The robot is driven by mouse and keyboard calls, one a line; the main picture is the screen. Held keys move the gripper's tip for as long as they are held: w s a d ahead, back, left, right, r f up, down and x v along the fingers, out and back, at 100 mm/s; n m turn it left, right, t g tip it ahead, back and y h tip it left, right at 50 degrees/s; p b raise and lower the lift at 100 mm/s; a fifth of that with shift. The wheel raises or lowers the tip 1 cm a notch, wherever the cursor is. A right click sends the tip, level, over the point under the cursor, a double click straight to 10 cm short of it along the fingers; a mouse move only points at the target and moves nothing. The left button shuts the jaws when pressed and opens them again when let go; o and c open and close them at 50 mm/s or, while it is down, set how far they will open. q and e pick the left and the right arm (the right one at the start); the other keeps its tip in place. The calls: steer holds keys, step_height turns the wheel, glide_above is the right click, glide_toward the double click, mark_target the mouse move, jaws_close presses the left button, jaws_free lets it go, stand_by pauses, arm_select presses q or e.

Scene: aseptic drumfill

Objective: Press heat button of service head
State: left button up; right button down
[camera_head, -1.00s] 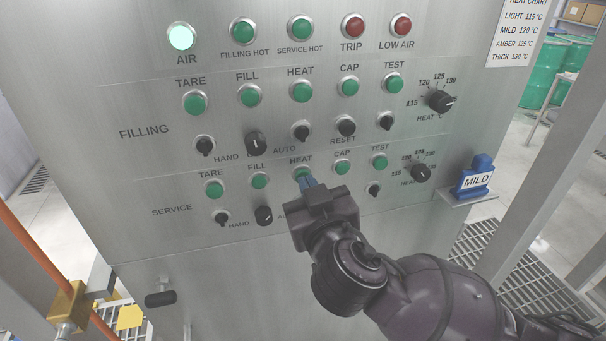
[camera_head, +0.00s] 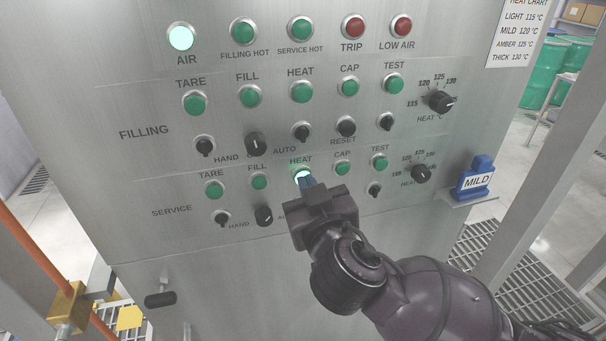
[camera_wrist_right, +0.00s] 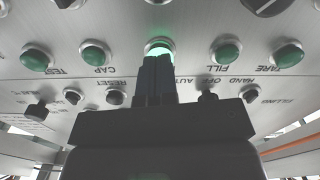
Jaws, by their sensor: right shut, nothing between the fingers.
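The service HEAT button (camera_head: 302,174) is in the lower button row of the steel panel and now glows bright green-white. It also shows lit in the right wrist view (camera_wrist_right: 160,46), partly covered by my fingers. In the right wrist view the closed fingers (camera_wrist_right: 154,72) point at the button's lower edge. My left gripper is not in view.
Service FILL (camera_head: 259,181) and CAP (camera_head: 342,167) buttons flank the HEAT button, both unlit. The service heat dial (camera_head: 421,173) is to the right, near a blue MILD block (camera_head: 474,178) on a small shelf. The AIR lamp (camera_head: 181,38) is lit.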

steer(key=shift+v, duration=2.1)
steer(key=d+f+m+g+h, duration=0.1)
steer(key=d+f+g, duration=0.1)
steer(key=d+f, duration=0.6)
steer(key=d+f+m+g+h, duration=0.15)
steer(key=d+f, duration=0.25)
steer(key=f, duration=0.8)
steer(key=s+d+f+m+g+h, duration=0.2)
steer(key=s+d+f+h, duration=0.1)
steer(key=s+d+f, duration=1)
step_height(320, 180, down, 2)
steer(key=d, duration=0.2)
steer(key=shift+d, duration=0.35)
